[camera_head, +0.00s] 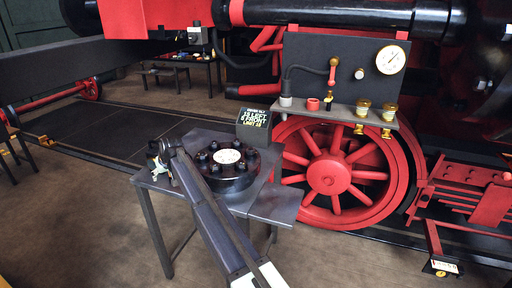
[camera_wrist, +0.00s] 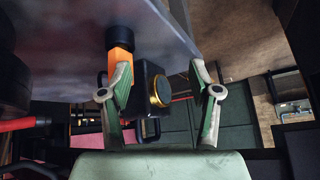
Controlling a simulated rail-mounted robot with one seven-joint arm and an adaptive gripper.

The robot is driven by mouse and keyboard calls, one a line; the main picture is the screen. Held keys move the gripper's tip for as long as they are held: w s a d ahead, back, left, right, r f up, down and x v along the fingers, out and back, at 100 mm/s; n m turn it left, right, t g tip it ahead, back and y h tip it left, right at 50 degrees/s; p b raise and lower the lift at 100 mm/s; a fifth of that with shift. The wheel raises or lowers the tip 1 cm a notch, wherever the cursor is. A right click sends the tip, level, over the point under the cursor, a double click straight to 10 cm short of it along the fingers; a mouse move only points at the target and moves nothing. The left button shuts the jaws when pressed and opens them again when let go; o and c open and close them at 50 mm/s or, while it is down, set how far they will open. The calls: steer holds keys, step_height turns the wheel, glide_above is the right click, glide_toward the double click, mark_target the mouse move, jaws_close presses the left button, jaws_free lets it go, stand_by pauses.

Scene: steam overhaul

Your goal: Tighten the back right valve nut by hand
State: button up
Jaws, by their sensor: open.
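The black round valve cover (camera_head: 232,181) sits on a small grey table, with several dark nuts around a white disc (camera_head: 227,156). A nut at the back right (camera_head: 238,145) shows small and dark. My arm reaches in from the bottom and passes the cover's left side, with my gripper near the table's left edge. In the wrist view my gripper (camera_wrist: 160,68) is open, its two fingers apart. No nut shows between them. Beyond or between them are a black block with a brass ring (camera_wrist: 158,90) and an orange-and-black piece (camera_wrist: 120,62); their depth is unclear.
The grey table (camera_head: 275,206) has a bare right side. Behind are a red wheel (camera_head: 327,174) and a panel with a gauge (camera_head: 391,60) and brass fittings (camera_head: 363,107). Floor is open at left.

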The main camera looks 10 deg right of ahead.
steer(key=w+d+r+p, duration=0.1)
steer(key=w+d+r, duration=0.1)
steer(key=d+r, duration=0.2)
steer(key=w+d+r+g+h, duration=0.1)
steer(key=w+d+r, duration=0.1)
steer(key=d, duration=0.3)
steer(key=w+d+r+m+h+p, duration=0.1)
steer(key=w+d+r, duration=0.1)
steer(key=d+r, duration=0.3)
steer(key=shift+w+r+p, duration=0.2)
steer(key=shift+r+p, duration=0.1)
steer(key=shift+p, duration=0.05)
steer(key=d+r+m+g+h+p, duration=0.1)
steer(key=d+r, duration=0.2)
steer(key=d, duration=0.3)
steer(key=d+r+g+p, duration=0.1)
steer(key=d+r+g, duration=0.15)
steer(key=d, duration=0.45)
step_height(320, 180, up, 6)
steer(key=f+m+g+h, duration=0.1)
steer(key=m, duration=0.1)
glide_above(251, 151)
steer(key=w, duration=0.1)
steer(key=f+p, duration=0.5)
steer(key=f, duration=1.1)
steer(key=shift+w+f, duration=0.2)
steer(key=shift+c, duration=0.3)
steer(key=c, duration=1.1)
